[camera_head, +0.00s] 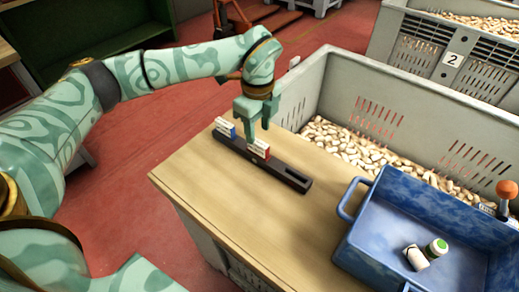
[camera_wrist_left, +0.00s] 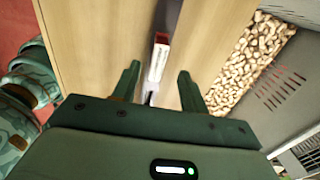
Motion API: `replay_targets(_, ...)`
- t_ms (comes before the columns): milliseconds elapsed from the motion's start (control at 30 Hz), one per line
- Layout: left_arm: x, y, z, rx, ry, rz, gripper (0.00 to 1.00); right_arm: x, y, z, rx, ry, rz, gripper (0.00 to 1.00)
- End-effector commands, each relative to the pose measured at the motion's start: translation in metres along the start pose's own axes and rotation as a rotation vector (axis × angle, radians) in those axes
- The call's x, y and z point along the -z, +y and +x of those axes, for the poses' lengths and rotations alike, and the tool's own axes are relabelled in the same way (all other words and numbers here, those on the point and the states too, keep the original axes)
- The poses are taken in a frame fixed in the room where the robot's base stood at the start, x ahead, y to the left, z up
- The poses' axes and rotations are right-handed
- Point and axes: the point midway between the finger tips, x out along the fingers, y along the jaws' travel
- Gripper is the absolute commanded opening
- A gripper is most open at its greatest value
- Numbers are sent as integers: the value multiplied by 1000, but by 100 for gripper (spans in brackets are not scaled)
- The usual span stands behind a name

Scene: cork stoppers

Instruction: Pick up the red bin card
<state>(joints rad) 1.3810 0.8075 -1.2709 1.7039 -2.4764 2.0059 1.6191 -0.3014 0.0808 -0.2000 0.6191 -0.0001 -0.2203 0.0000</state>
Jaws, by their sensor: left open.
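The red bin card (camera_head: 259,150), white with a red band, stands upright in a long black slotted holder (camera_head: 291,178) on the wooden table. A blue bin card (camera_head: 225,128) stands in the same holder, nearer its far left end. My left gripper (camera_head: 258,136) is open, pointing down over the holder close to the red card. In the left wrist view, the fingers of the left gripper (camera_wrist_left: 158,76) are spread, and the red card (camera_wrist_left: 160,52) shows between and just beyond their tips. Nothing is visibly held. My right gripper is not in view.
A blue tray (camera_head: 362,235) with two small containers (camera_head: 416,257) stands at the table's right. Behind the table is a grey crate (camera_head: 345,75) of corks (camera_head: 345,143); another crate marked 2 (camera_head: 453,60) stands farther back. The table's front left is clear.

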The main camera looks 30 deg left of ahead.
Motion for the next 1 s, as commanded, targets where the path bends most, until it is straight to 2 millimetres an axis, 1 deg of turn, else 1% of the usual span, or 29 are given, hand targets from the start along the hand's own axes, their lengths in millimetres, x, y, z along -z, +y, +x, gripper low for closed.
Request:
replay_targets(300, 2, 2, 49, -5, 0, 1, 44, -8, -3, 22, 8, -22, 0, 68)
replay_targets(367, 2, 2, 52, -3, -1, 1, 44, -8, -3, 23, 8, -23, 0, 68)
replay_targets(567, 2, 2, 50, 1, -1, 2, 44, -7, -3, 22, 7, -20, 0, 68)
replay_targets(600, 2, 2, 50, 1, -1, 2, 32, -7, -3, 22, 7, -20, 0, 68)
replay_targets(667, 2, 2, 50, 1, -1, 2, 16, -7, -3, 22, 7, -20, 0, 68)
replay_targets(700, 2, 2, 50, 1, -1, 2, 5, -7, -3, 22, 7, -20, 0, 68)
replay_targets(733, 2, 2, 50, 0, -1, 2, 0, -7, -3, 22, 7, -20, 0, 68)
replay_targets(1000, 2, 2, 50, 0, -1, 2, 0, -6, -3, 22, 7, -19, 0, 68)
